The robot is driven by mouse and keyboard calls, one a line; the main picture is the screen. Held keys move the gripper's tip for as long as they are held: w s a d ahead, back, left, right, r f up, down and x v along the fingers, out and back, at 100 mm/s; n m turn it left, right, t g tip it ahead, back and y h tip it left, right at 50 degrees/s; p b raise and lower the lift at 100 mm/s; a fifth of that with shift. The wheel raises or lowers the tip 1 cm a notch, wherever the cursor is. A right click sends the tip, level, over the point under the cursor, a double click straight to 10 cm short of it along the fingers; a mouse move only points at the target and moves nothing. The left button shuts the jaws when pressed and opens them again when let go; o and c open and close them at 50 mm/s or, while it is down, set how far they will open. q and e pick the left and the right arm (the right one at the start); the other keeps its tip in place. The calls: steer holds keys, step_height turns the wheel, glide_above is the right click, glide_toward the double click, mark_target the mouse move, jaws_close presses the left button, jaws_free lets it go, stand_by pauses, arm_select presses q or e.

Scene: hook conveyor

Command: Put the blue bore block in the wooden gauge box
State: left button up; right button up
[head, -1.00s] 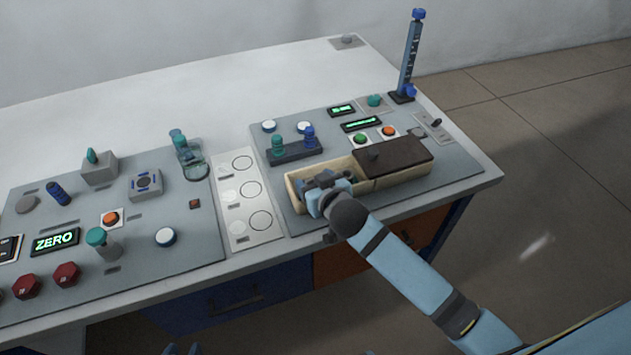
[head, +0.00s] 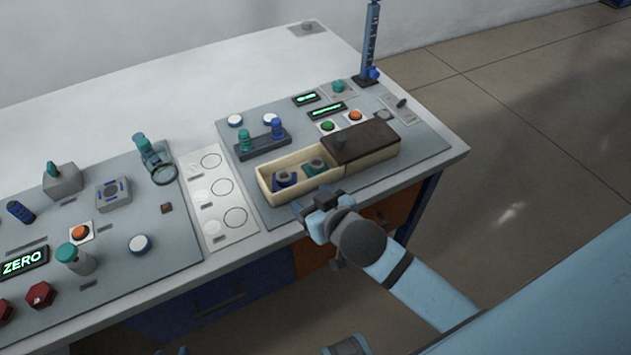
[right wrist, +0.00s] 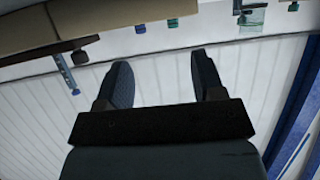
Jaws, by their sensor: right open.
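The wooden gauge box (head: 262,186) lies on the right panel, with its left part open and a dark brown lid (head: 372,139) over its right part. The blue bore block (head: 285,180), with a grey ring on top, lies inside the open part at the left. A teal block (head: 315,166) lies beside it, nearer the lid. My right gripper (head: 316,206) is just outside the box's front wall, apart from the blocks. In the right wrist view its jaws (right wrist: 160,85) are spread with nothing between them.
Behind the box stands a dark rack (head: 263,147) with a teal and a blue plug. A tall blue post (head: 370,45) rises at the back right. A white plate with circles (head: 216,195) lies left of the box.

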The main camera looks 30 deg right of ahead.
steer(key=s+f+g, duration=0.1)
steer(key=s+f, duration=0.5)
steer(key=f, duration=0.2)
steer(key=s+f+n+g+y, duration=0.1)
steer(key=s+f, duration=0.5)
steer(key=f, duration=0.2)
steer(key=shift+d+g+y, duration=0.3)
